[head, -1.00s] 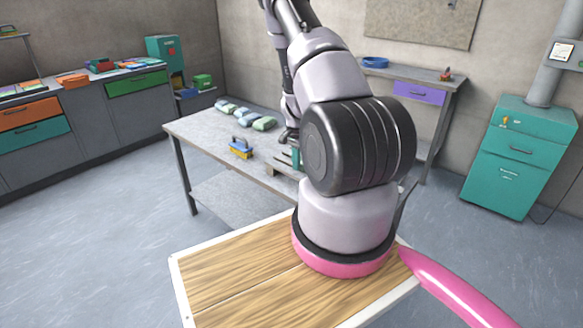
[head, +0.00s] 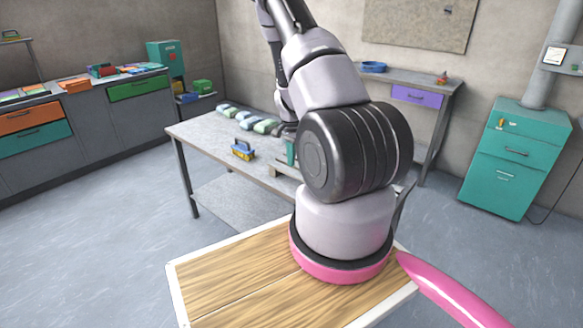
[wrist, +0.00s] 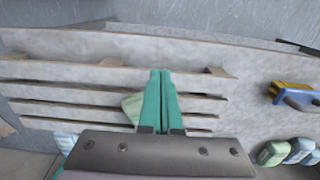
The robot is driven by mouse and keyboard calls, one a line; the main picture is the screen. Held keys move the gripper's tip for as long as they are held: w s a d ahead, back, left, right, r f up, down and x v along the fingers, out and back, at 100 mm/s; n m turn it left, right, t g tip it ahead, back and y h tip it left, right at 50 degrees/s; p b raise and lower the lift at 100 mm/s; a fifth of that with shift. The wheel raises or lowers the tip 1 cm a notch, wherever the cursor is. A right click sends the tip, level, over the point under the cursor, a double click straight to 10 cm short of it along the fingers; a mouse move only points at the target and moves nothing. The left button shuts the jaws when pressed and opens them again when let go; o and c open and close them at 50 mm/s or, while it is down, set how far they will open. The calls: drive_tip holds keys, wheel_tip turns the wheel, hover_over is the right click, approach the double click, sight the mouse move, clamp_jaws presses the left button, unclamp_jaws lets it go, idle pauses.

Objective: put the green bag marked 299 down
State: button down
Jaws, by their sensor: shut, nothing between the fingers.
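My gripper (wrist: 164,76) shows in the wrist view with its two teal fingers together and nothing between them. A pale green bag (wrist: 131,106) lies right beside and partly behind the fingers, among the slats of a rack (wrist: 60,72). I cannot tell whether they touch. No number can be read on it, so I cannot tell if it is the bag marked 299. In the head view my gripper (head: 291,150) is mostly hidden by my arm, over the grey table (head: 205,135).
Several pale green and blue bags (head: 266,126) lie in a row along the table's far side. A brush with a blue handle and yellow bristles (head: 243,151) stands near the front edge. In the wrist view another pale bag (wrist: 66,142) shows at lower left.

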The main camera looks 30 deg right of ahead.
wheel_tip(320, 180, up, 6)
drive_tip(key=shift+f, duration=0.15)
idle(0.6)
drive_tip(key=s+a+r+n+t+y, duration=0.15)
drive_tip(key=a+r, duration=0.45)
drive_tip(key=r, duration=0.7)
drive_tip(key=s+a+r+n+t, duration=0.25)
drive_tip(key=a+r, duration=0.45)
drive_tip(key=r, duration=0.6)
drive_tip(key=s+a+r+n+t, duration=0.1)
drive_tip(key=s+a+r+n, duration=0.2)
drive_tip(key=s+r, duration=0.4)
drive_tip(key=s+a+r+n+t, duration=0.2)
drive_tip(key=s+a+r, duration=0.3)
drive_tip(key=s, duration=0.7)
drive_tip(key=shift+s+a+r+n, duration=0.25)
drive_tip(key=shift+a+r+n, duration=0.15)
drive_tip(key=shift+r, duration=0.45)
drive_tip(key=shift+y, duration=0.25)
